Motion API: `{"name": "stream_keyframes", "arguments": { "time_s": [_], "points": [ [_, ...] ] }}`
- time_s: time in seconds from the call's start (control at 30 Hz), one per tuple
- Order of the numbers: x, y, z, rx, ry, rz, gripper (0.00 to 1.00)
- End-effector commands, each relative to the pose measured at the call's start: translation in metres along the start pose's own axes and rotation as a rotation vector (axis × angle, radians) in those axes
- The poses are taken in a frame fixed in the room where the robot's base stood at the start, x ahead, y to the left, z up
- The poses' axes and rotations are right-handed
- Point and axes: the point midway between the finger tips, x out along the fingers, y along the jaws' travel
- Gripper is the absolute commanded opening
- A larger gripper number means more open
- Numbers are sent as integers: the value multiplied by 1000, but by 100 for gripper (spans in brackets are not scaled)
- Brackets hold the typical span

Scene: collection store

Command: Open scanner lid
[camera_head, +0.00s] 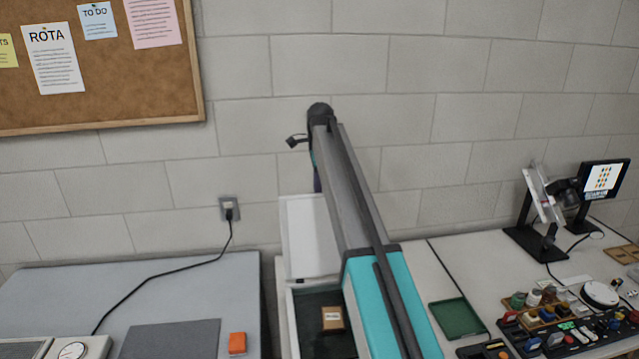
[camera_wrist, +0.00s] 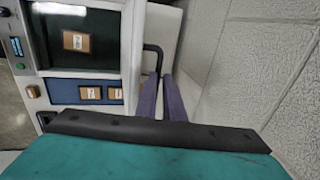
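The scanner (camera_head: 290,310) stands at the bottom centre of the head view, partly hidden by my arm. Its white lid (camera_head: 302,232) is raised and stands near upright at the back, exposing the dark bed. A small brown labelled box (camera_head: 333,318) lies on the bed; it also shows in the wrist view (camera_wrist: 76,41). My gripper (camera_wrist: 163,76) has its two purple fingers close together, with a narrow gap between them. A black bent handle (camera_wrist: 154,48) beside the lid (camera_wrist: 166,35) reaches to the fingertips. Whether they grip it is unclear.
A concrete-block wall (camera_head: 420,150) is close behind the lid. The grey table (camera_head: 170,285) is left of the scanner, with an orange block (camera_head: 237,342) on it. At right are a green tray (camera_head: 457,318), small coloured items and a stand with a screen (camera_head: 603,180).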

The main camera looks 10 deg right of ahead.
Motion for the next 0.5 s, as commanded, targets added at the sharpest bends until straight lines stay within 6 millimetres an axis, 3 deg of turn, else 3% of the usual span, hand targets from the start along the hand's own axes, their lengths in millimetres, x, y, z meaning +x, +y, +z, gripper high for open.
{"name": "stream_keyframes", "arguments": {
  "time_s": [0.03,0.1,0.5],
  "points": [
    [21,-1,0,0,0,14,15],
    [23,-2,0,0,0,16,26],
    [22,3,0,-1,0,19,26]
  ]
}}
